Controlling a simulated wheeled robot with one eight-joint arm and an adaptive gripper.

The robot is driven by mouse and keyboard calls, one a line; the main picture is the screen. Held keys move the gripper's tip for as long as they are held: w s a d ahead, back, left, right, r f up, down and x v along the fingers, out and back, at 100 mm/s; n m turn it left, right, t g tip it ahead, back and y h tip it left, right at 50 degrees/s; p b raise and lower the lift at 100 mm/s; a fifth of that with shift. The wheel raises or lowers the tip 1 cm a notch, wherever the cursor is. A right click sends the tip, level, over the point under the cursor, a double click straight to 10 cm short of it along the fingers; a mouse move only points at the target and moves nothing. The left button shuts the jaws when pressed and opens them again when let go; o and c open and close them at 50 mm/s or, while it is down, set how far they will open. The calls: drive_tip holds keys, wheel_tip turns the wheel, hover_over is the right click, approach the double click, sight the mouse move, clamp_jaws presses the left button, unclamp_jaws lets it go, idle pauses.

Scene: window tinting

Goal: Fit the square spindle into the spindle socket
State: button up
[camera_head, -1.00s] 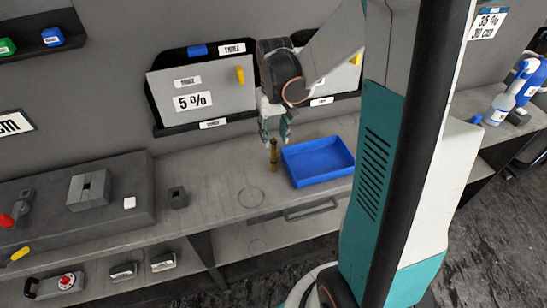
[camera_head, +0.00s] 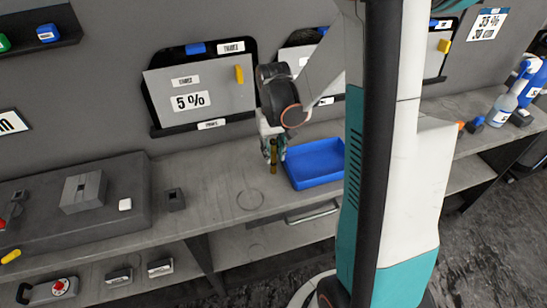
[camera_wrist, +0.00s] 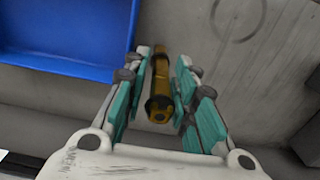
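The brass-coloured spindle (camera_head: 274,164) stands upright on the worktop, just left of the blue tray. It also shows in the wrist view (camera_wrist: 159,85), between the two teal fingers. My gripper (camera_head: 272,150) is lowered around the spindle's upper part. In the wrist view my gripper (camera_wrist: 160,92) looks open, with narrow gaps between the pads and the spindle. I cannot tell for sure which part is the spindle socket; a small dark block (camera_head: 175,200) sits on the worktop to the left, its top too small to read.
The blue tray (camera_head: 317,180) is close on the right of my gripper. A raised dark platform (camera_head: 120,165) at left carries a grey slotted block (camera_head: 82,191) and a small white piece (camera_head: 125,204). The worktop (camera_head: 225,180) between the dark block and the spindle is clear.

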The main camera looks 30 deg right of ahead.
clamp_jaws()
drive_tip(key=shift+r, duration=0.1)
wheel_tip(320, 180, up, 20)
drive_tip(key=p, duration=0.6)
